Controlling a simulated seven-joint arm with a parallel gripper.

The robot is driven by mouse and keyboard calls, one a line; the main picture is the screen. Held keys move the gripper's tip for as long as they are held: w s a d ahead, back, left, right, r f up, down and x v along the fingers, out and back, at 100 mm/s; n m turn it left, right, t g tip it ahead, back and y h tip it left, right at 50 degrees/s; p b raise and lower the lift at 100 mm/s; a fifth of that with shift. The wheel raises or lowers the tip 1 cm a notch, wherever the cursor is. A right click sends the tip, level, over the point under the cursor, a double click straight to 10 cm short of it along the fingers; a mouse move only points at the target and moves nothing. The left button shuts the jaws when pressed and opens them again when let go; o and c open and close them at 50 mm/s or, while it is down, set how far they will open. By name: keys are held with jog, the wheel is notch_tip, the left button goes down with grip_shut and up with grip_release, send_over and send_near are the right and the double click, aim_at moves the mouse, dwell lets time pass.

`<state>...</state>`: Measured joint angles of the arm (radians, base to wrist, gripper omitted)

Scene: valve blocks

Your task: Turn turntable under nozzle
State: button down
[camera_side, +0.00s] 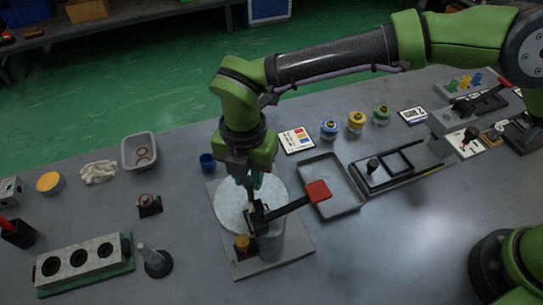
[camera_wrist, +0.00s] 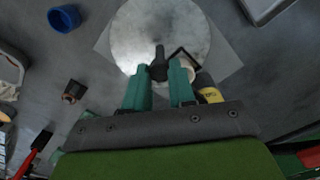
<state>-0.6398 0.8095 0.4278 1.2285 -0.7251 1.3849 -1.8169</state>
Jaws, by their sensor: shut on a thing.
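The turntable is a pale round disc (camera_side: 232,207) on a grey square plate (camera_side: 297,250); the disc also shows in the wrist view (camera_wrist: 145,28). My gripper (camera_side: 256,186) points down over the disc with its teal fingers low. In the wrist view my gripper (camera_wrist: 159,84) is shut on an upright black peg (camera_wrist: 159,62) that stands on the disc. A black arm with a red end (camera_side: 318,191) reaches over the disc's right side to a dark square frame (camera_wrist: 186,57) beside the peg. I cannot tell which part is the nozzle.
A yellow and black piece (camera_side: 242,243) stands by the disc's near edge, beside a grey cylinder (camera_side: 270,245). A blue cup (camera_side: 207,162) stands behind the disc. A grey tray (camera_side: 345,205) lies close on the right.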

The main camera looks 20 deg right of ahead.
jog(key=c, duration=0.9)
grip_release()
jog(key=shift+c, duration=0.2)
jog(key=shift+r, duration=0.15)
notch_tip(320, 180, up, 17)
